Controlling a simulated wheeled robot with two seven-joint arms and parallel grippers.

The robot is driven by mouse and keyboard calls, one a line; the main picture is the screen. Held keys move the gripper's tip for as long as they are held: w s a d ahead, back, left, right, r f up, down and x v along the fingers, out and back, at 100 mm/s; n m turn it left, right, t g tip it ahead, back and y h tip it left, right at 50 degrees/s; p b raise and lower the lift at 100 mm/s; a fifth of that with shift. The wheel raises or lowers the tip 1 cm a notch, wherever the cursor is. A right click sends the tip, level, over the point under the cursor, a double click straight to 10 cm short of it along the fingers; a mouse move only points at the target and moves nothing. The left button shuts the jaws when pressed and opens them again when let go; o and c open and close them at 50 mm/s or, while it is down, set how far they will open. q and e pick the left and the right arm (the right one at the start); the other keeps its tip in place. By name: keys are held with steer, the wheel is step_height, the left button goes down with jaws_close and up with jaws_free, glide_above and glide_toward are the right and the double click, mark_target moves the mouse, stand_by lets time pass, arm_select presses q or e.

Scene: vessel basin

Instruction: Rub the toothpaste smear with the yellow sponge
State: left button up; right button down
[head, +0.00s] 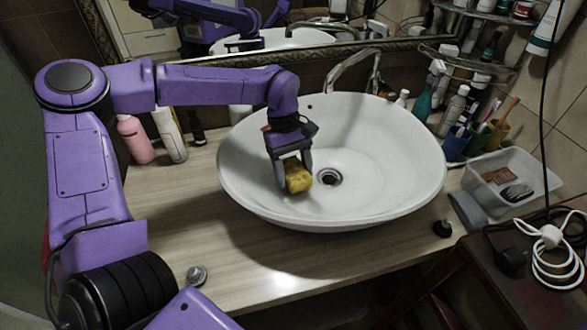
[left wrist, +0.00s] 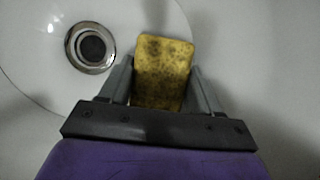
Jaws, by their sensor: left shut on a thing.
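The yellow sponge (head: 297,174) is between the fingers of my left gripper (head: 293,172), low inside the white basin (head: 390,190), just left of the drain (head: 328,177). In the left wrist view the sponge (left wrist: 162,70) shows dark spots, and the two grey fingers of the left gripper (left wrist: 160,88) are shut on its sides. The drain (left wrist: 91,47) lies to the left there. I cannot tell whether the sponge touches the basin surface. I see no toothpaste smear in either view; the sponge and gripper cover part of the basin. My right gripper is not in view.
A curved faucet (head: 355,65) stands behind the basin, below a mirror. Bottles, including a pink one (head: 134,140), stand at the left. Cups with brushes (head: 490,135) and a clear tray (head: 512,180) are at the right. The wooden counter (head: 190,225) is mostly clear at front left.

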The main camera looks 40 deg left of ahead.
arm_select(q)
steer(key=shift+s+a, duration=0.1)
steer(key=shift+f+b, duration=0.45)
steer(key=shift+f, duration=0.55)
stand_by(0.3)
